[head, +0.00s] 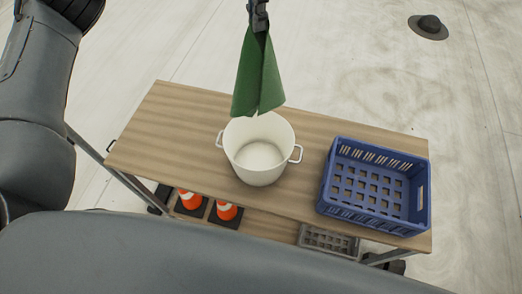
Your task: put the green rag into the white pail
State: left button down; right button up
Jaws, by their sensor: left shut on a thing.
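The green rag (258,78) hangs in two folds from my left gripper (259,22), which is shut on its top. The gripper is at the top middle of the head view, with the rag hanging down from it. The rag's lower tips overlap the far rim of the white pail (260,170) in the picture; I cannot tell whether they touch it. The pail stands upright on the wooden table, with a handle on each side, and its visible inside is empty. My right gripper is not in view.
A blue crate (374,188), empty, stands on the right end of the wooden table (180,130). The table's left part is clear. Orange and white cones (227,211) and a grey crate (328,241) are below the tabletop. A dark round fixture (428,27) is on the floor behind.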

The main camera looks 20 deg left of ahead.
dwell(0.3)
pick_arm(q)
jog(key=shift+d, duration=0.1)
jog(key=shift+s+d, duration=0.6)
dwell(0.6)
notch_tip(320, 180, down, 36)
jog(key=b, duration=2.9)
dwell(2.9)
